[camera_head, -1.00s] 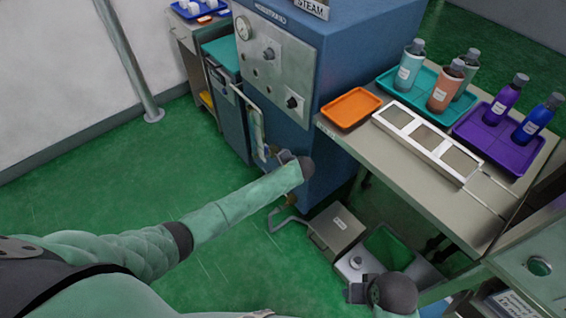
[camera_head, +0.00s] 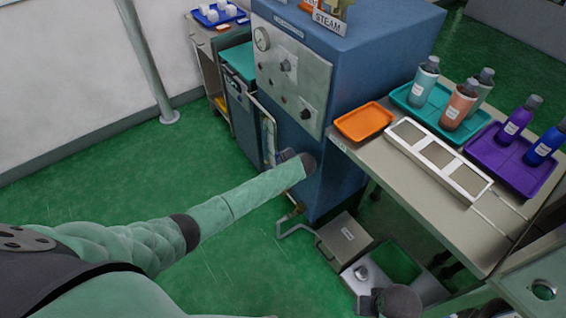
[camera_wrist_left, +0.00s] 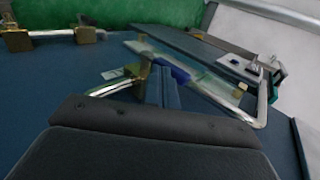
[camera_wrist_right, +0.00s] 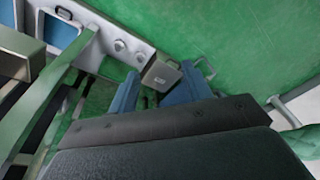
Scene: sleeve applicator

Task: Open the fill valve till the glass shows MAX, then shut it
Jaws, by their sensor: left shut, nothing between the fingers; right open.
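The blue steam machine (camera_head: 350,75) has an upright sight glass (camera_head: 268,138) low on its front. In the left wrist view the glass (camera_wrist_left: 205,80) runs slantwise between metal fittings; I cannot read a MAX mark or a level. My left gripper (camera_head: 283,156) is shut and empty, close beside the glass; contact is unclear. Its fingers (camera_wrist_left: 160,82) show by a brass fitting. A brass valve (camera_head: 293,212) sits on the pipe below; brass fittings (camera_wrist_left: 85,35) also show in the left wrist view. My right gripper (camera_wrist_right: 158,92) is open and empty, low by the floor boxes.
A steel table (camera_head: 440,215) at right holds an orange tray (camera_head: 364,121), a white three-window frame (camera_head: 438,158) and trays of bottles. A grey box (camera_head: 345,236) and a pedal-like unit (camera_head: 365,278) stand on the floor. Green floor is clear at left.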

